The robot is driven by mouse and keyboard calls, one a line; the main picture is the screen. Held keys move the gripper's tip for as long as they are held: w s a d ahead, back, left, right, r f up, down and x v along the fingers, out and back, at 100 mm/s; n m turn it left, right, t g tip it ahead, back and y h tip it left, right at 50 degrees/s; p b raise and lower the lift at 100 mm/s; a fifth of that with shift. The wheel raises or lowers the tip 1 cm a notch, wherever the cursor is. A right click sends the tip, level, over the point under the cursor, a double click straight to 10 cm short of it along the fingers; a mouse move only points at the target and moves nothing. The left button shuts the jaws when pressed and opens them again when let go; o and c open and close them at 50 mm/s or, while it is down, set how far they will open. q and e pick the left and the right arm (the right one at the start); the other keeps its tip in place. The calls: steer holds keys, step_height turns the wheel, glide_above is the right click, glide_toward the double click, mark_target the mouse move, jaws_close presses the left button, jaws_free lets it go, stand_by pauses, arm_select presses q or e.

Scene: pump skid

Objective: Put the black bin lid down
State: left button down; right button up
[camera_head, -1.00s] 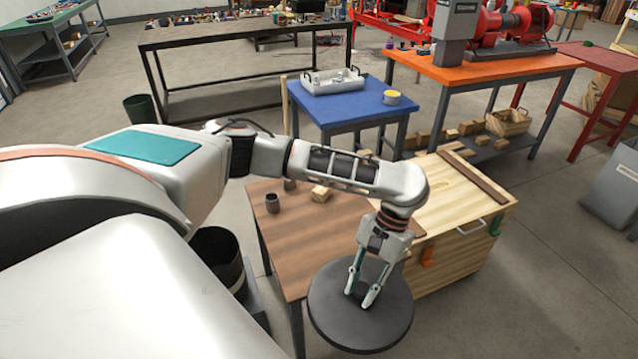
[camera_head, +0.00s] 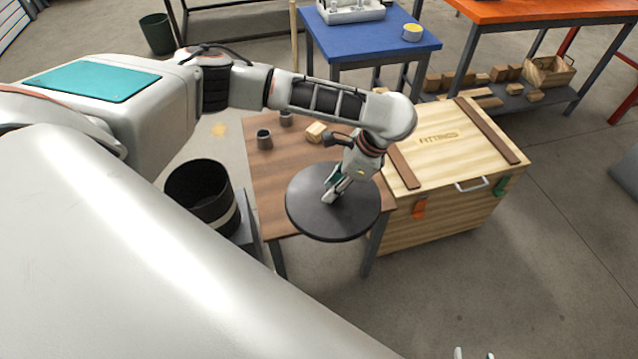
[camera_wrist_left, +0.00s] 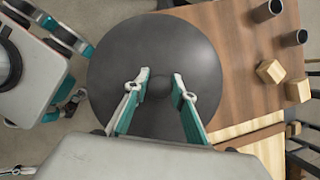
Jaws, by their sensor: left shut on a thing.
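The black bin lid (camera_head: 310,215) is a round dark disc with a central knob. My left gripper (camera_head: 335,193) is shut on the knob, which shows between the fingers in the left wrist view (camera_wrist_left: 160,88). The lid is roughly level over the front part of the brown wooden table (camera_head: 272,190) and reaches past its front edge. I cannot tell whether it touches the tabletop. A black open bin (camera_head: 190,205) with a pale band stands left of the table. My right gripper (camera_wrist_left: 78,72) is open and empty, with only its fingertips at the head view's bottom edge (camera_head: 473,354).
A wooden FITTINGS crate (camera_head: 450,215) stands close on the right. A blue table (camera_head: 370,38) is behind. The tabletop's left part is clear.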

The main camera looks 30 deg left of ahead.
mark_target(329, 175)
arm_select(q)
steer(key=w+a+m+t, duration=0.1)
steer(key=m, duration=0.3)
steer(key=w+a+r+m+t, duration=0.1)
steer(key=w+a+m+t, duration=0.1)
steer(key=m, duration=0.2)
steer(key=w+a+r+m+t+p, duration=0.1)
steer(key=w+m, duration=0.1)
steer(key=m, duration=0.1)
steer(key=shift+a+m+t, duration=0.2)
steer(key=shift+m+t, duration=0.2)
steer(key=w+a+r+m+t+h+p, duration=0.2)
steer(key=w+a+r+m+h, duration=0.35)
steer(key=m, duration=0.65)
steer(key=shift+m+y, duration=0.25)
steer(key=shift+m, duration=0.05)
steer(key=f+b, duration=0.1)
steer(key=f, duration=0.4)
steer(key=f+b, duration=0.1)
steer(key=f, duration=0.5)
steer(key=a+f+b, duration=0.1)
steer(key=f, duration=0.5)
steer(key=shift+w, duration=0.15)
step_height(329, 175, down, 4)
steer(key=shift+f+b, duration=0.15)
steer(key=shift+b, duration=0.35)
steer(key=c, duration=1.7)
jaws_free()
